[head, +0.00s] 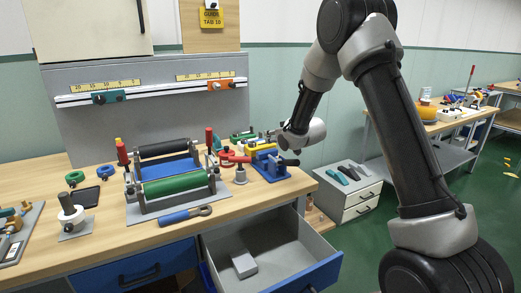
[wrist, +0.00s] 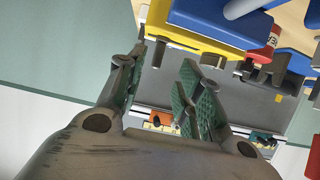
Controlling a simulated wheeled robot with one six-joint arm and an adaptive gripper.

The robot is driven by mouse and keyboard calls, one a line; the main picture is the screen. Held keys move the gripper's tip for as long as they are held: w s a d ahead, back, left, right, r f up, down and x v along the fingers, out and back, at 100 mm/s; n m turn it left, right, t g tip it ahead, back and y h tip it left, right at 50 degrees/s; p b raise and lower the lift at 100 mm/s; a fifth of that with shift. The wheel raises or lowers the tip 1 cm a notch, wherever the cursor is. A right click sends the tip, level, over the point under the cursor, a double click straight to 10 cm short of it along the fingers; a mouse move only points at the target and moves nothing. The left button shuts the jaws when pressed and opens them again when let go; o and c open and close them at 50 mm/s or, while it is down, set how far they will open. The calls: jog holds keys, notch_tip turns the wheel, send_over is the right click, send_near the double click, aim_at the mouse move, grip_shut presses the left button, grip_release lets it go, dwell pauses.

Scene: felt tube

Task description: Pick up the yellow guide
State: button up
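The yellow guide (wrist: 188,38) shows at the top of the wrist view, a yellow plate beside a larger blue block (wrist: 225,22). In the head view a yellow part (head: 264,147) shows at the back of the blue clamp-like fixture (head: 272,166) at the bench's right end; I take it for the same piece. My gripper (wrist: 164,58) is open, its green-padded fingers apart with nothing clearly between them. The fingertips are close to the yellow plate's edge; I cannot tell whether they touch it. In the head view the wrist hides much of the gripper.
Left of the fixture stand a grey clamp post (head: 240,172) with red parts and a roller frame with a green roller (head: 175,186). A drawer (head: 270,254) stands open below, holding a grey block (head: 244,264). A rail (head: 150,92) with sliders runs along the back panel.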

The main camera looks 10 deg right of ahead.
aim_at(261, 145)
jog(key=x, duration=0.5)
jog(key=shift+w+d, duration=0.15)
jog(key=shift+w, duration=0.3)
jog(key=shift+c, duration=0.4)
grip_shut()
jog(key=shift+r, duration=0.1)
